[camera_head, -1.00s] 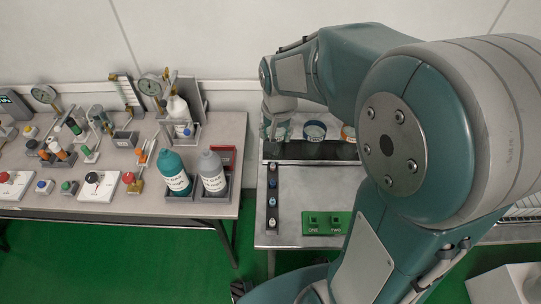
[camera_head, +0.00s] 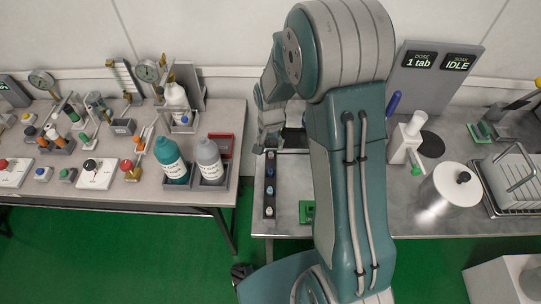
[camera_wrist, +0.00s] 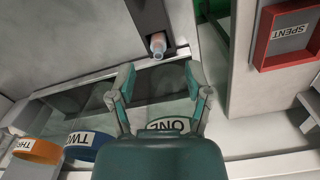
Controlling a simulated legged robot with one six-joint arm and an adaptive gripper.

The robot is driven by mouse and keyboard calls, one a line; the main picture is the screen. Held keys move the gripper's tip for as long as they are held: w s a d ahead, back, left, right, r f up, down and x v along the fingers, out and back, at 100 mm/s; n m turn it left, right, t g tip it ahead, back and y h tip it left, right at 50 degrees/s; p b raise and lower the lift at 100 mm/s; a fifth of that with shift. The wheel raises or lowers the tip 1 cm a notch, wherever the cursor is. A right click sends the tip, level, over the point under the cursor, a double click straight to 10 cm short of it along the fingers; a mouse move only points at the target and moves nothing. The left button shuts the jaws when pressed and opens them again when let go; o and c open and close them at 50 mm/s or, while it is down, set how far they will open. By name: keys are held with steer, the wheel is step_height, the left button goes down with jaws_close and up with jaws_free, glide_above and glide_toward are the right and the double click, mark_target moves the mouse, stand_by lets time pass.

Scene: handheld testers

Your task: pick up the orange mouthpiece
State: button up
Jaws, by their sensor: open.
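A small mouthpiece (camera_wrist: 157,42) with a pale orange tip stands at the near end of a dark rack in the wrist view. The same dark rack (camera_head: 270,200) lies along the left edge of the right-hand bench in the head view, with several small pale and bluish pieces in a row. Their colours are hard to tell there. My gripper (camera_wrist: 160,82) is open and empty. Its fingertips are spread just short of the mouthpiece in the wrist picture, apart from it.
Labelled round holders ONE (camera_wrist: 170,124), TWO (camera_wrist: 88,146) and THREE (camera_wrist: 36,150) stand beside the gripper in the wrist view. A red SPENT tray (camera_wrist: 262,40) is across a gap. A green block (camera_head: 306,212) lies right of the rack, partly behind my arm.

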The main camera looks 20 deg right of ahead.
mark_target(271, 151)
step_height(271, 151, down, 4)
steer(key=shift+d+f, duration=0.1)
steer(key=c, duration=0.8)
